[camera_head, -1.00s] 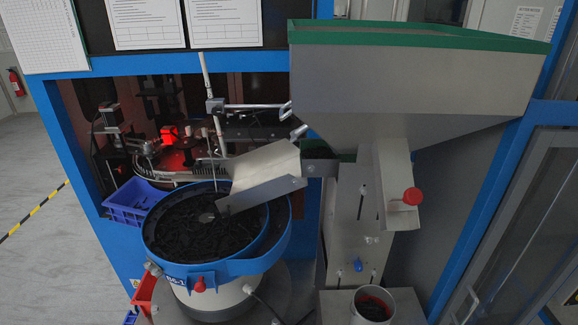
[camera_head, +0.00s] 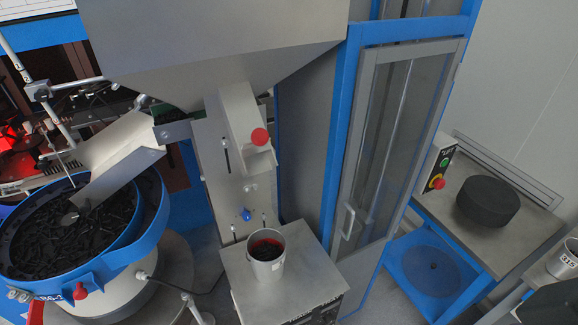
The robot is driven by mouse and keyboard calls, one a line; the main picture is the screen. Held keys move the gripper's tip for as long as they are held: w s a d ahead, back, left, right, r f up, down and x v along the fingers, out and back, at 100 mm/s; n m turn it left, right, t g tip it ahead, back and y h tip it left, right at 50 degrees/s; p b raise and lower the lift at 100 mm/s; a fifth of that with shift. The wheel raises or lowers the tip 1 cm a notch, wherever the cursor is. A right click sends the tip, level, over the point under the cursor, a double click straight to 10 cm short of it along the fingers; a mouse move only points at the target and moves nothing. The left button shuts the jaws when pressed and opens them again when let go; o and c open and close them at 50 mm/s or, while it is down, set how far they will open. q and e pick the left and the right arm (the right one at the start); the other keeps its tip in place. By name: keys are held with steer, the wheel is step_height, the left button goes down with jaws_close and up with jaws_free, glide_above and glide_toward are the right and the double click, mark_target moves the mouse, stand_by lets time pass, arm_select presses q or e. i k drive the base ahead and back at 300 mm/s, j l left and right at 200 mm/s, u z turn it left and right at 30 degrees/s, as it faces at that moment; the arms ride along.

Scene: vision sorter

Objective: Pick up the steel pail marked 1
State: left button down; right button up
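A steel pail (camera_head: 266,271) stands upright on a small grey stand (camera_head: 318,281) below the hopper's chute. Its inside is red near the rim, with dark contents. I cannot make out a number on it. A second metal container (camera_head: 566,263) is cut off at the right edge; a dark marking on its side is too small to read for certain.
The hopper's chute with a red knob (camera_head: 260,137) hangs above the pail. A blue feeder bowl (camera_head: 130,240) of black parts stands left, a blue-framed glass door (camera_head: 385,140) right. A bench (camera_head: 530,235) holds a black round block (camera_head: 488,201).

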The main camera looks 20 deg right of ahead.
mark_target(266, 248)
steer(key=z, duration=0.25)
steer(key=i+l+u, duration=0.1)
steer(key=l+u, duration=0.15)
steer(key=u, duration=0.2)
steer(key=l+u, duration=0.3)
steer(key=u, duration=0.15)
steer(key=l+u, duration=0.65)
steer(key=u, duration=0.25)
steer(key=l+u, duration=0.3)
steer(key=u, duration=0.15)
